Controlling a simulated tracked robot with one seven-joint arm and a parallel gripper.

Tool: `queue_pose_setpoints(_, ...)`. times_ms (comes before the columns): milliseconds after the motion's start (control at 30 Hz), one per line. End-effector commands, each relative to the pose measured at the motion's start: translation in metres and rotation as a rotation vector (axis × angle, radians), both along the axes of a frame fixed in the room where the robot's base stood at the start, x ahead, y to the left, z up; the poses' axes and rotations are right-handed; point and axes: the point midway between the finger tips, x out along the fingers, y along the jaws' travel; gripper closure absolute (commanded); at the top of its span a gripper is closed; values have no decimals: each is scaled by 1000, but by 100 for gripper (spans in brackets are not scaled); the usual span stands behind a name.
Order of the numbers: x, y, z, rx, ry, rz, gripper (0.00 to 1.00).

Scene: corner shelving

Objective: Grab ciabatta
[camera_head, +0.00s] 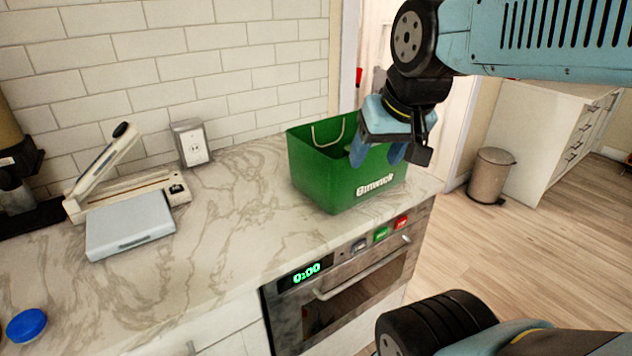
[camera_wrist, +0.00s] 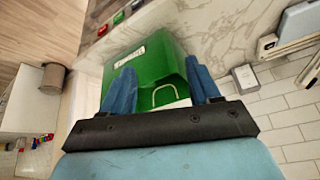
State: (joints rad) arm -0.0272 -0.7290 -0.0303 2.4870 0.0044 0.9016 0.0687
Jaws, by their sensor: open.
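No ciabatta can be made out in either view. A green basket (camera_head: 315,178) with white lettering and a pale handle stands on the marble counter; it also shows in the wrist view (camera_wrist: 172,48). My gripper (camera_head: 376,156) is above the basket's right part, pointing down, with its blue fingertips near the rim level.
The counter (camera_head: 235,215) is clear left of the basket. An oven (camera_head: 340,290) is below; a bin (camera_head: 491,176) stands right.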

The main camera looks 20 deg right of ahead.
Motion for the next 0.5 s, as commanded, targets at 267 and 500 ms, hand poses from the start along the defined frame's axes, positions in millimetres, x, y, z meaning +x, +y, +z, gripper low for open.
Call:
queue_pose_setpoints(267, 50, -7, -3, 330, 134, -403, 26)
queue_pose_setpoints(500, 104, -10, -17, 566, 298, -891, 26)
